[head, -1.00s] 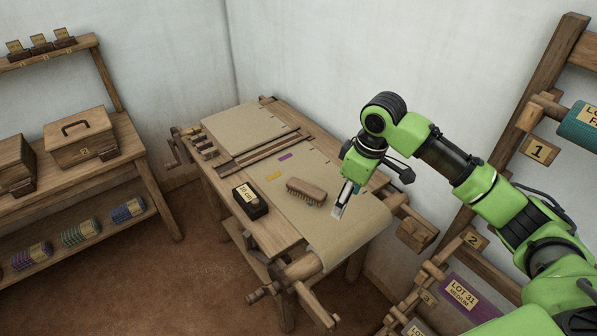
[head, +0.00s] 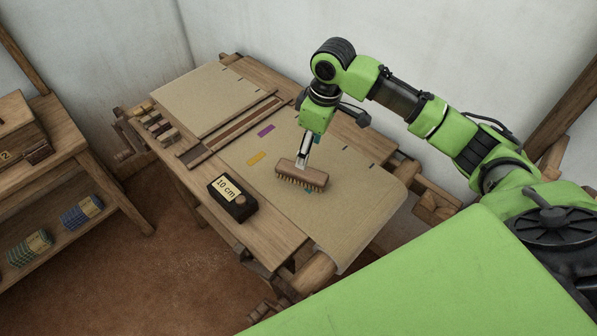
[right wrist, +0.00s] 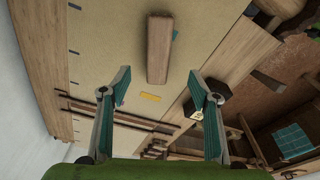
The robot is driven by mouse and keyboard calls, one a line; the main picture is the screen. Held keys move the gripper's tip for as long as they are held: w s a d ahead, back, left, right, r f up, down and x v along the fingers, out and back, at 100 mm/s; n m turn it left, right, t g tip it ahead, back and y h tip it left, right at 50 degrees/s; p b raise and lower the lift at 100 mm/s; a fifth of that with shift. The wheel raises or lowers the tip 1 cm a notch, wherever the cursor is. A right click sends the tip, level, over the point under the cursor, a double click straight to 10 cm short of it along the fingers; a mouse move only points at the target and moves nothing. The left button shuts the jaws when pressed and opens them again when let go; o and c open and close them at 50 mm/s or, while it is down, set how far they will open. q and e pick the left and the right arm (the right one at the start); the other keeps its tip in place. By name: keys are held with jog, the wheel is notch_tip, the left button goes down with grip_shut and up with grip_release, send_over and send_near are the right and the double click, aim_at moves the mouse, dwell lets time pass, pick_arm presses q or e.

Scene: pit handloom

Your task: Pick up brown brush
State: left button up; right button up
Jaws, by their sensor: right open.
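The brown brush (head: 308,179) lies bristles down on the beige cloth (head: 350,205) of the loom; its wooden back also shows in the right wrist view (right wrist: 158,50). My right gripper (head: 302,160) is just above and behind the brush in the head view, its fingertips close to the brush back. In the right wrist view the gripper (right wrist: 159,85) is open and empty, with the brush ahead of the gap between the fingers. I cannot tell whether the fingers touch it. My left gripper is not in view.
A dark block labelled 10 cm (head: 232,202) stands on the loom's front edge, left of the brush. Yellow (head: 256,158) and purple (head: 266,131) patches lie on the cloth. A shelf (head: 75,165) with yarn bundles stands at the left. The cloth around the brush is mostly clear.

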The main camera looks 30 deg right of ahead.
send_over(302, 171)
jog(key=s, duration=0.1)
jog(key=f, duration=0.5)
jog(key=shift+s+d+f+p, duration=0.15)
jog(key=shift+d+f+p, duration=0.1)
jog(key=shift+f+p, duration=0.1)
jog(key=shift+f, duration=0.3)
jog(key=shift+w+a+f+p, duration=0.1)
jog(key=shift+w+f+p, duration=0.25)
jog(key=shift+f, duration=0.3)
jog(key=f, duration=0.2)
jog(key=w+f+p, duration=0.1)
jog(key=f, duration=0.1)
jog(key=shift+a, duration=0.15)
jog(key=shift+s+r, duration=0.1)
jog(key=c, duration=1.2)
